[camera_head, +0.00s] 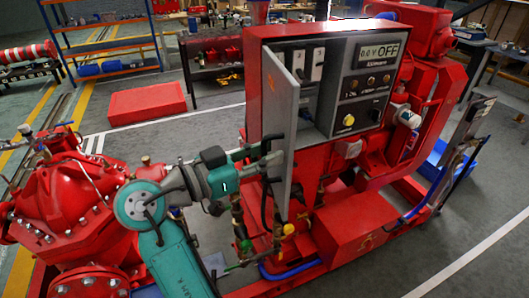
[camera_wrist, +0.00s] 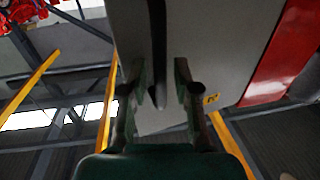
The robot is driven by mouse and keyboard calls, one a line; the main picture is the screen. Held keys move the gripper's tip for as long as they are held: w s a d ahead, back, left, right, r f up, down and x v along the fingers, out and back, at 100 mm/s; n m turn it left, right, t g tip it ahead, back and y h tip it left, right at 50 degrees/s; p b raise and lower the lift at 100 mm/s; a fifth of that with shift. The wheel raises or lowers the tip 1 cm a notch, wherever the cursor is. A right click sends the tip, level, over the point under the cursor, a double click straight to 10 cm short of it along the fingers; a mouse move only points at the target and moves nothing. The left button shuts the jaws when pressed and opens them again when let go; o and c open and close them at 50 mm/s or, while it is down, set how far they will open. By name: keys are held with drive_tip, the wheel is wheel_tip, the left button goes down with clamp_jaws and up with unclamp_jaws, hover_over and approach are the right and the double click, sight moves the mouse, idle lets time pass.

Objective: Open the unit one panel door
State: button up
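The grey panel door (camera_head: 280,115) of the red control cabinet stands swung out from the cabinet's face, seen at a steep angle in the head view. White switches (camera_head: 308,65) show behind it. My gripper (camera_head: 268,152) is at the door's outer side, by its dark handle. In the wrist view my gripper (camera_wrist: 160,78) has its two fingers spread, with the dark upright handle (camera_wrist: 158,45) between them and the pale door surface (camera_wrist: 210,45) behind. Gaps show on both sides of the handle; contact is not clear.
The red cabinet (camera_head: 255,85) carries a grey control face (camera_head: 362,85) with a display reading OFF. Red pump machinery (camera_head: 70,205) stands at left, and pipes and valves (camera_head: 285,232) below the door. Open grey floor (camera_head: 215,125) lies behind my arm.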

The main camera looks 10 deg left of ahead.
idle(0.3)
drive_tip(key=v, duration=1.2)
